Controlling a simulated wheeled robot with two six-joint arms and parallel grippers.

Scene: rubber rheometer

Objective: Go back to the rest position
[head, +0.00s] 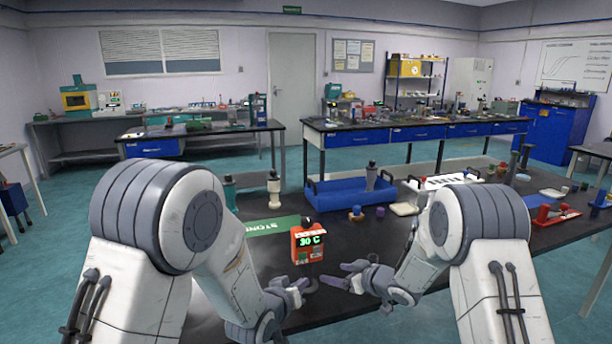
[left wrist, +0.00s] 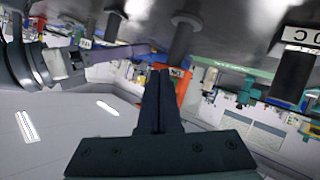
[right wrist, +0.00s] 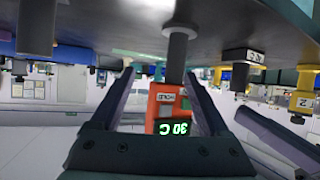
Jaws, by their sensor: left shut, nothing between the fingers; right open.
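My left gripper (head: 298,287) is low over the front of the dark table, shut and empty. In the left wrist view its closed fingers (left wrist: 160,78) point at an orange thing. My right gripper (head: 347,275) is just to the right of it, with its fingers apart and nothing held. In the right wrist view the open fingers (right wrist: 158,76) frame an orange unit with a green "30 C" display (right wrist: 172,110), beyond the fingertips. In the head view this orange unit (head: 307,254) stands upright just behind my grippers. Both wrist views look upside down.
A green mat (head: 270,227) lies behind left. A blue tray (head: 330,197), a white rack (head: 438,184) and small knobbed pieces (head: 356,213) stand along the back of the table. The table between tray and orange unit is mostly clear.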

